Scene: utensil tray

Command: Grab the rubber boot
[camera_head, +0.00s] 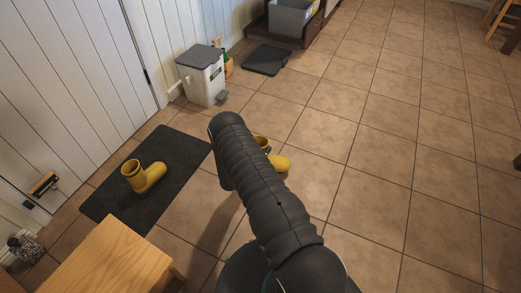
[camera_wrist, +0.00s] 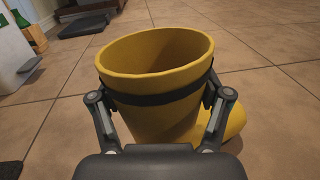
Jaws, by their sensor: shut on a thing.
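A yellow rubber boot (camera_wrist: 160,88) fills the middle of the wrist view, upright, with its open top facing me and its toe to the right. My gripper (camera_wrist: 158,98) is shut on this boot, one finger on each side of the shaft just below the rim. In the head view the same boot (camera_head: 280,162) is mostly hidden behind my arm, its toe showing on the right. A second yellow boot (camera_head: 150,180) stands upright on the dark mat (camera_head: 185,150) at the left. I cannot tell whether the held boot touches the floor.
A wooden bench (camera_head: 112,255) is at the lower left.

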